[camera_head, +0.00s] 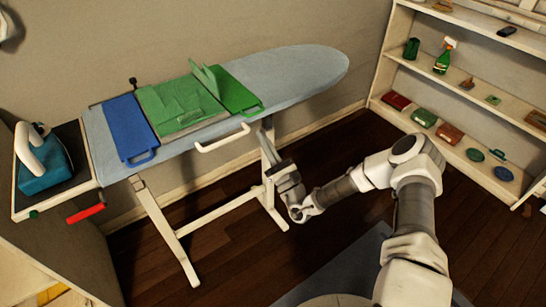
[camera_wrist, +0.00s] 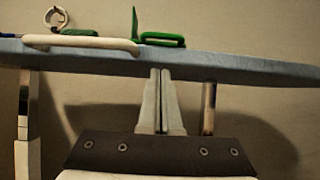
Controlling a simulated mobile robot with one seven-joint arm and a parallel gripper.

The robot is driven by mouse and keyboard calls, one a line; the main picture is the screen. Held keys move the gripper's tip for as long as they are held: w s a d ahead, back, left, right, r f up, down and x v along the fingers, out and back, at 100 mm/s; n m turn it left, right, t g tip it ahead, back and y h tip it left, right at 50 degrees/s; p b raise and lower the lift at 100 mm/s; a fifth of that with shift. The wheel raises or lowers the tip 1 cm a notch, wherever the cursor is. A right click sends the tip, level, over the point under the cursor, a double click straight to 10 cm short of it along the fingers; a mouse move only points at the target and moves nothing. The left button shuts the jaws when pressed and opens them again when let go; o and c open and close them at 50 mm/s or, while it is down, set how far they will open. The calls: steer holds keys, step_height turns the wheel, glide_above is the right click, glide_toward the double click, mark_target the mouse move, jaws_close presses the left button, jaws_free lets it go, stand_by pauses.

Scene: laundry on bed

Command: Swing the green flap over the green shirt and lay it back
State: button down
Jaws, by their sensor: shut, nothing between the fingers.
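The green shirt (camera_head: 175,104) lies on the ironing board (camera_head: 290,75), between a blue flap (camera_head: 128,128) on its left and the green flap (camera_head: 237,93) on its right. The green flap lies flat, with a loop handle at its front edge. A thin green piece (camera_head: 207,79) stands tilted up near the seam of shirt and flap. The wrist view shows the green flap's edge (camera_wrist: 162,41) above the board's rim. My gripper (camera_wrist: 160,74) is shut and empty, below the board's front edge. In the head view my gripper (camera_head: 269,150) is partly hard to make out.
A white bar handle (camera_head: 222,140) juts from the board's front edge. A teal iron (camera_head: 43,165) stands at the left end, with a red handle (camera_head: 86,213) below. Shelves (camera_head: 470,90) with small items stand at right. The floor before the board is free.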

steer(key=shift+w+a+r, duration=0.1)
steer(key=shift+w+r, duration=0.1)
steer(key=shift+r, duration=0.5)
steer(key=shift+w+a+r, duration=0.15)
steer(key=shift+r, duration=0.55)
steer(key=shift+w+a+r, duration=0.1)
steer(key=shift+w+r, duration=0.1)
steer(key=shift+r, duration=0.5)
steer(key=shift+r, duration=0.1)
steer(key=shift+w+d+r+n+y, duration=0.15)
steer(key=shift+n+y, duration=0.25)
steer(key=shift+n, duration=0.3)
